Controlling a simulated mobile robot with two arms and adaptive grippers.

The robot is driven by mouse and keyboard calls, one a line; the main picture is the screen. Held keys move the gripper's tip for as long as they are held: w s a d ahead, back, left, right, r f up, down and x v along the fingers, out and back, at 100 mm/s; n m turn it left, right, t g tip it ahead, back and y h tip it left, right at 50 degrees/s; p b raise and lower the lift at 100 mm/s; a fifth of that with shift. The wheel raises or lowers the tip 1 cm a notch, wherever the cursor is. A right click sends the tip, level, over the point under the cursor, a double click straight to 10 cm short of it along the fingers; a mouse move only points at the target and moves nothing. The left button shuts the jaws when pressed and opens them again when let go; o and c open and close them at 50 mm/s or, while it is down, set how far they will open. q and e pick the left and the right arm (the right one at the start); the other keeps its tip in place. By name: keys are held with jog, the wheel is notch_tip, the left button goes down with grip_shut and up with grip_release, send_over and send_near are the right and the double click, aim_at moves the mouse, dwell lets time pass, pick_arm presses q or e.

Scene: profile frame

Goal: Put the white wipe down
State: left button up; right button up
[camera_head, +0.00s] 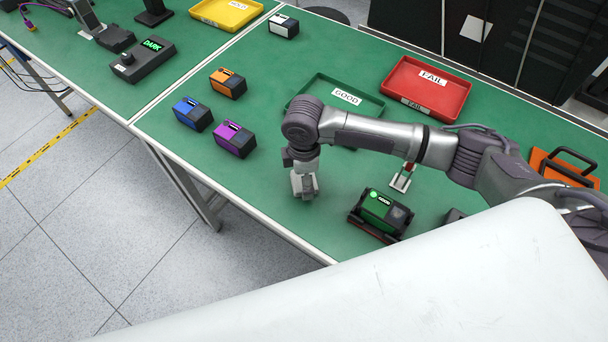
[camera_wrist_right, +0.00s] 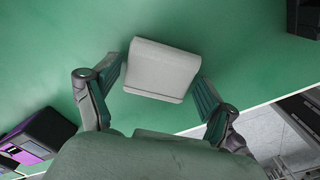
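The white wipe (camera_wrist_right: 162,70) is a pale, folded block between the two fingertips of my right gripper (camera_wrist_right: 160,72). My left gripper is not in view.
Orange (camera_head: 228,84), blue (camera_head: 193,114) and purple (camera_head: 234,139) boxes stand to the left. A green GOOD tray (camera_head: 372,112) and red FAIL tray (camera_head: 450,88) lie behind. A green-topped device (camera_head: 381,214) stands to the right. Bare table surrounds the wipe.

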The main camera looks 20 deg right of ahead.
jog(key=shift+o, duration=0.4)
notch_tip(320, 180, up, 12)
jog(key=b, duration=0.2)
jog(key=shift+r, duration=0.2)
jog(key=shift+f, duration=0.1)
dwell(0.4)
